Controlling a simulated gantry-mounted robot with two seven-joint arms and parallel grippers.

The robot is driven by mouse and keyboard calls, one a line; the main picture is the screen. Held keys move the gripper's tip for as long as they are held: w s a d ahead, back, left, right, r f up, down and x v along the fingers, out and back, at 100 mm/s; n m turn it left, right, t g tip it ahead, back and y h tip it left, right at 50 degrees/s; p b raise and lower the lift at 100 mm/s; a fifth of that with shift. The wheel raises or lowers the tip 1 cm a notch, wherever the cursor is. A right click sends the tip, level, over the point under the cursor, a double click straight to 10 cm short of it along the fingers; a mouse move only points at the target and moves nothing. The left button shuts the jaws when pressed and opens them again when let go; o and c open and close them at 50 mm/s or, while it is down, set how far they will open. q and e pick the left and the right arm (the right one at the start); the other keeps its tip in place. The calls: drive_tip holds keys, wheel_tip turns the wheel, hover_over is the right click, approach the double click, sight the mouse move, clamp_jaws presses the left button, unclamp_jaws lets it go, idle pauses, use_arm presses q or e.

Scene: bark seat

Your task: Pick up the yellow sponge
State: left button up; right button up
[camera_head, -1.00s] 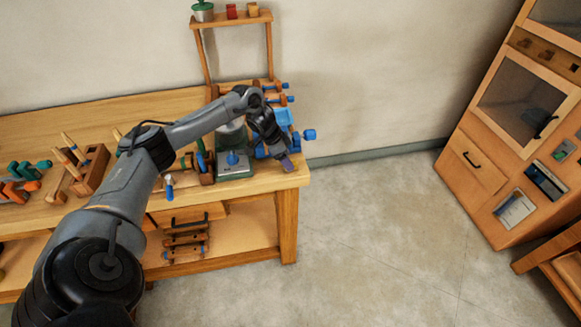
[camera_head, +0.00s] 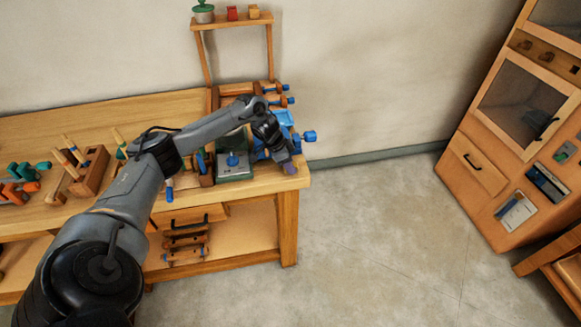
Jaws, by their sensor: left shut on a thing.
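My left gripper (camera_head: 287,163) is at the right front corner of the wooden workbench (camera_head: 262,187), pointing down. It is shut on a small purple thing (camera_head: 290,169) at its fingertips, low over or on the bench top. The thing is too small and too covered to tell its shape. I cannot make out a yellow sponge in this view. My right gripper is not in view.
A blue vise-like tool (camera_head: 308,136) stands just behind the gripper. A green-grey machine (camera_head: 234,166) is left of it. A wooden tool block (camera_head: 92,170) stands further left. A small shelf (camera_head: 232,21) rises behind. A wooden cabinet (camera_head: 480,170) is at right, with open floor between.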

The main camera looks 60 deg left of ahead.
sight(295, 163)
use_arm(q)
drive_tip(key=shift+r, duration=0.1)
drive_tip(key=shift+r, duration=0.85)
wheel_tip(295, 163, up, 3)
drive_tip(key=shift+f+p, duration=0.2)
drive_tip(key=shift+p, duration=0.3)
drive_tip(key=s+d+r+p, duration=0.1)
drive_tip(key=s+d+r, duration=0.1)
drive_tip(key=d+r, duration=0.4)
drive_tip(key=d, duration=0.5)
drive_tip(key=shift+s+d+r+p, duration=0.2)
drive_tip(key=shift+s+r+p, duration=0.05)
drive_tip(key=shift+s+p, duration=0.1)
